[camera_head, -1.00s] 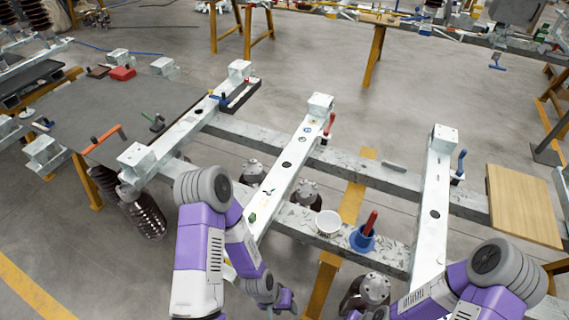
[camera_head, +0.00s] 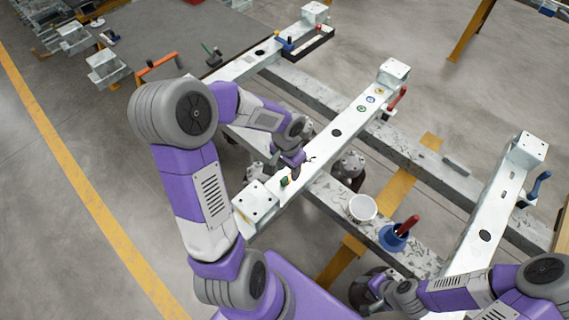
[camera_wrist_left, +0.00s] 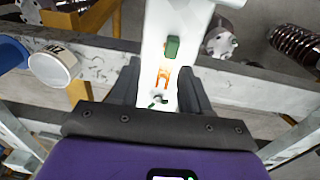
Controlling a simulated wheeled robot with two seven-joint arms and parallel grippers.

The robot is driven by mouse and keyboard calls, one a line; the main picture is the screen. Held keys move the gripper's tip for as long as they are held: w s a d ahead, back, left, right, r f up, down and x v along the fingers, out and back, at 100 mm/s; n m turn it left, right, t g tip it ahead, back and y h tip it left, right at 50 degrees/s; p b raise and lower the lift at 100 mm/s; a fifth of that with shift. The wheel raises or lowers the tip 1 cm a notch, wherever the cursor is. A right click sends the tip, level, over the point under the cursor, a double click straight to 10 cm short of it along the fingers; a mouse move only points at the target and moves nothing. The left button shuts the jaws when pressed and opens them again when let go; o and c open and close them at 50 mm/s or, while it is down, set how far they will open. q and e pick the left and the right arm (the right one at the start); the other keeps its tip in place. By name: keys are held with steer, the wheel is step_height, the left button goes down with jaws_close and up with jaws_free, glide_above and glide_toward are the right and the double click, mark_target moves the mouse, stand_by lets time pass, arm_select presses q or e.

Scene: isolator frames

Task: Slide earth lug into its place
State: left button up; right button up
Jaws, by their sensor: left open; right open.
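My left gripper (camera_head: 295,160) is low over the middle pale beam (camera_head: 336,134). In the left wrist view the open gripper (camera_wrist_left: 160,76) has one dark finger on each side of this beam. Between the fingers lies an orange forked shape (camera_wrist_left: 163,76), which may be the earth lug or its marked place. A small dark bolt-like piece (camera_wrist_left: 158,99) lies nearer the palm. A green piece (camera_wrist_left: 173,48) sits just beyond the fork, and it also shows in the head view (camera_head: 284,181). Nothing is visibly gripped. My right gripper (camera_head: 376,286) is at the lower right, its fingers unclear.
A white cup (camera_head: 362,208) and a blue holder (camera_head: 393,238) with a red-handled tool stand on the grey crossbeam (camera_head: 327,190). Small coloured rings (camera_head: 370,99) lie farther along the middle beam. Dark ribbed insulators stand below.

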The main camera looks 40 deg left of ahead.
mark_target(284, 179)
arm_select(q)
steer(key=shift+s+a+r+y, duration=0.1)
steer(key=shift+a+r+y, duration=0.2)
steer(key=shift+a+r, duration=0.3)
steer(key=shift+a+f, duration=0.1)
step_height(284, 179, down, 8)
steer(key=b, duration=0.7)
steer(key=shift+f, duration=0.2)
steer(key=shift+c, duration=0.2)
jaws_close()
stand_by(0.6)
